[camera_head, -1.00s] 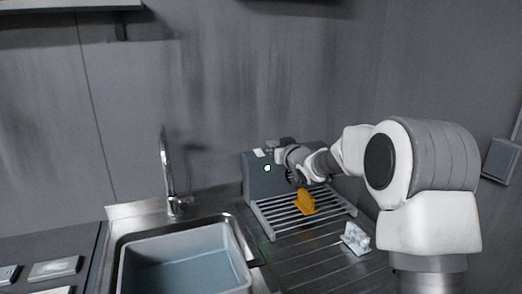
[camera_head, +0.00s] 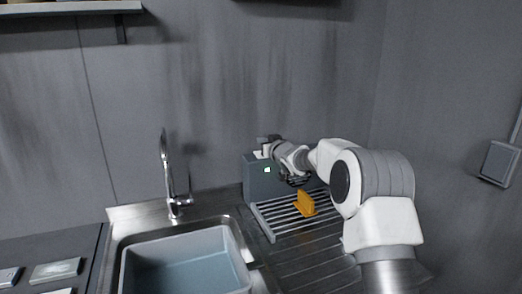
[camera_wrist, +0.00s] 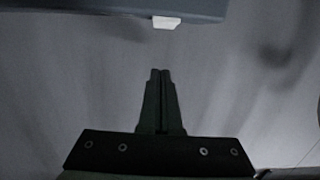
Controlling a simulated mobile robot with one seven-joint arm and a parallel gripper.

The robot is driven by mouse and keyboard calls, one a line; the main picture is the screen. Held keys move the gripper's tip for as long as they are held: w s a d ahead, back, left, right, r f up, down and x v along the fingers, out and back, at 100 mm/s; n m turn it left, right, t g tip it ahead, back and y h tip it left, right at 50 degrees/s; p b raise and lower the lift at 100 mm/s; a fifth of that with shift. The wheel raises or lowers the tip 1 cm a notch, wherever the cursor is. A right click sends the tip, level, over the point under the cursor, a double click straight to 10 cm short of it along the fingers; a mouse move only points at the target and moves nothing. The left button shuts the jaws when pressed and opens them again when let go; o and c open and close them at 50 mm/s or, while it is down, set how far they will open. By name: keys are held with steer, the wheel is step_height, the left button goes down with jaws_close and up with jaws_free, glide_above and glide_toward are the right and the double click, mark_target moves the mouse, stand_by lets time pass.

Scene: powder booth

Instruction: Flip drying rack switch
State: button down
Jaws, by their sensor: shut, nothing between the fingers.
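The drying rack (camera_head: 268,226) is a set of metal bars on the draining board, with a blue-grey box (camera_head: 253,184) behind it. A small greenish-white light (camera_head: 267,170) glows on the box's front. In the wrist view, a white switch (camera_wrist: 166,22) sticks out from the edge of the box (camera_wrist: 90,8). My gripper (camera_wrist: 160,72) is shut and empty, its tips pointing toward the switch with a gap between them in the picture. In the head view my gripper (camera_head: 266,141) is at the box's top; whether it touches is unclear.
An orange piece (camera_head: 305,203) stands on the rack bars under my arm. Left are a sink with a grey tub (camera_head: 243,271) and a tall tap (camera_head: 165,165). Flat pieces (camera_head: 56,270) lie at the far left. The back wall is close behind the box.

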mark_target(259, 154)
steer(key=f, duration=0.1)
steer(key=w+f, duration=0.1)
steer(key=f, duration=0.1)
steer(key=shift+w+a+f, duration=0.2)
steer(key=shift+w+a, duration=0.2)
steer(key=shift+f+b, duration=0.3)
steer(key=shift+f, duration=0.1)
steer(key=shift+w+r+p, duration=0.1)
steer(key=shift+r+p, duration=0.05)
steer(key=shift+p, duration=0.5)
